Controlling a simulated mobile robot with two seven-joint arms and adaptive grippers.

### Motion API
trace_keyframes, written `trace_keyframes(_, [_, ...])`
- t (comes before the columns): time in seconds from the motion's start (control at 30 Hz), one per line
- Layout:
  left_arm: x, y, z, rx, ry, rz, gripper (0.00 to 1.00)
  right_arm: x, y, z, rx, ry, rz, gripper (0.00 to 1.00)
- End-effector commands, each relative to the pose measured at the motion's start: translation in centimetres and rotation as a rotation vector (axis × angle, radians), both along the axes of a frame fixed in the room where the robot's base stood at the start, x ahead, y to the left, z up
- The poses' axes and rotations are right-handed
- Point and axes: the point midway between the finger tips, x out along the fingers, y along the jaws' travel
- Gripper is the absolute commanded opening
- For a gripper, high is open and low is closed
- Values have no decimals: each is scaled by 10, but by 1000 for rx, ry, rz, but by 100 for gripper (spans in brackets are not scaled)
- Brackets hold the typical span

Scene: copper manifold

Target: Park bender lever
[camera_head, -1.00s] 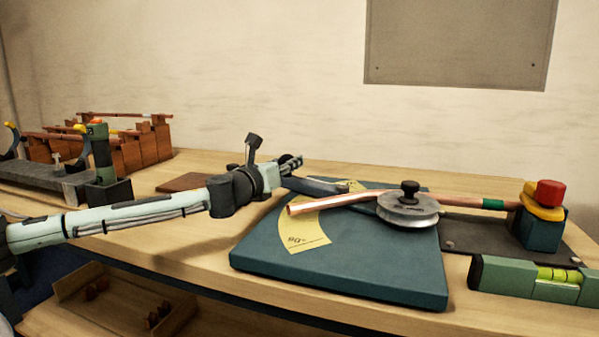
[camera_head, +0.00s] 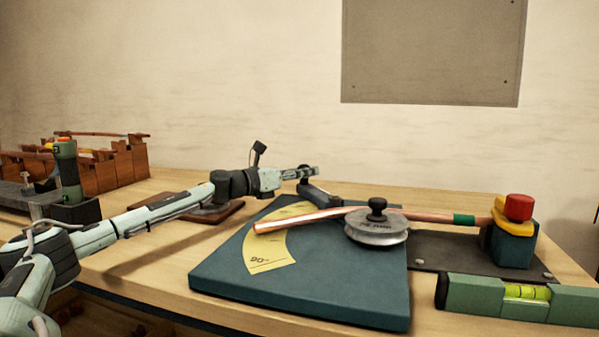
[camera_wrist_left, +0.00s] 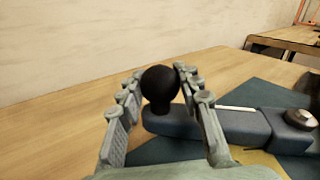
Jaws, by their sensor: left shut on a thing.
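The bender lever (camera_head: 322,199) is a dark grey bar on the blue bender board (camera_head: 300,290), pointing toward the back edge. In the left wrist view the lever (camera_wrist_left: 235,122) runs right to a metal pivot, and its black ball knob (camera_wrist_left: 160,88) sits between my left gripper's (camera_wrist_left: 158,95) fingers. In the head view my left gripper (camera_head: 308,172) is at the lever's far end, shut on the knob. My right gripper is not in view.
A red-topped clamp (camera_head: 512,235) stands at the tube's right end. A green spirit level (camera_head: 525,298) lies at front right. A yellow angle scale (camera_head: 270,245) marked 90 is on the board. A brown wooden rack (camera_head: 120,165) stands at far left. Table behind the board is clear.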

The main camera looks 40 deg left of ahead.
Motion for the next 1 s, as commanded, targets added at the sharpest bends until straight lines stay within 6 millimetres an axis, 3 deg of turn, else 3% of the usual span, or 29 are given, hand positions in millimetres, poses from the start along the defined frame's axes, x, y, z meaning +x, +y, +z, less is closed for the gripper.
trace_keyframes(0.23, [10,-5,1,-2,0,-46,0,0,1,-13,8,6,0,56])
trace_keyframes(0.63, [11,-6,1,0,-2,-51,0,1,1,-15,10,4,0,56])
trace_keyframes(0.67, [11,-6,1,0,-2,-51,34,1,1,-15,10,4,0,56])
trace_keyframes(0.83, [11,-6,0,0,-2,-51,55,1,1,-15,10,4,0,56])
trace_keyframes(1.0, [11,-5,0,0,-1,-51,56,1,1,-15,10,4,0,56])
